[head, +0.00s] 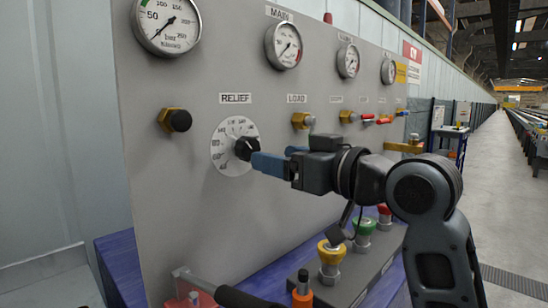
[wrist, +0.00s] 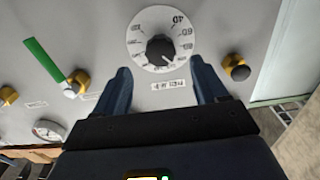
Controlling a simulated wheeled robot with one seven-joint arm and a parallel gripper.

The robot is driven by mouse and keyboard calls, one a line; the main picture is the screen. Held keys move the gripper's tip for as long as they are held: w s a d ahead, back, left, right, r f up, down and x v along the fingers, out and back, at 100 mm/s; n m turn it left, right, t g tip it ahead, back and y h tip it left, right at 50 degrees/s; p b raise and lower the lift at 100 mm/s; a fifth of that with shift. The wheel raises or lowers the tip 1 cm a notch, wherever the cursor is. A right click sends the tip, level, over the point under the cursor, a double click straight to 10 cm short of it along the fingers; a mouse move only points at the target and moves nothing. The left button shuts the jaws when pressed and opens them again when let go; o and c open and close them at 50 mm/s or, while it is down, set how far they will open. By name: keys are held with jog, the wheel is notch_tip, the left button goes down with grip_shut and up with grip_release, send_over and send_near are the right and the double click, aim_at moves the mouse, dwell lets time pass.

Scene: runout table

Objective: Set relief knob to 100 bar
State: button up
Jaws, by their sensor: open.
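The black relief knob (head: 243,148) sits on a round white dial (head: 222,160) under the RELIEF label on the grey panel. In the wrist view the knob (wrist: 160,48) and its dial (wrist: 143,31) appear upside down, with the label beside them. The number the knob points at is too small to tell. My gripper (head: 268,162) is open, its blue fingers at the knob from the right in the head view. In the wrist view my gripper (wrist: 161,68) has one finger on each side, the knob in line with the gap just beyond the tips. Contact cannot be told.
A black-capped brass fitting (head: 176,120) is left of the dial. A brass valve (head: 303,120) under LOAD is to the right; a green lever (wrist: 44,61) shows in the wrist view. Gauges (head: 168,25) line the top. Coloured push buttons (head: 331,251) stand below my arm.

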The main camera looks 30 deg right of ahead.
aim_at(252, 147)
jog(key=shift+m, duration=0.6)
jog(key=p+x, duration=0.2)
jog(key=p, duration=0.1)
jog(key=p+x, duration=0.3)
jog(key=p, duration=0.1)
jog(key=p+x, duration=0.3)
jog(key=shift+r+p, duration=0.3)
jog(key=shift+r, duration=0.05)
jog(key=shift+s, duration=0.1)
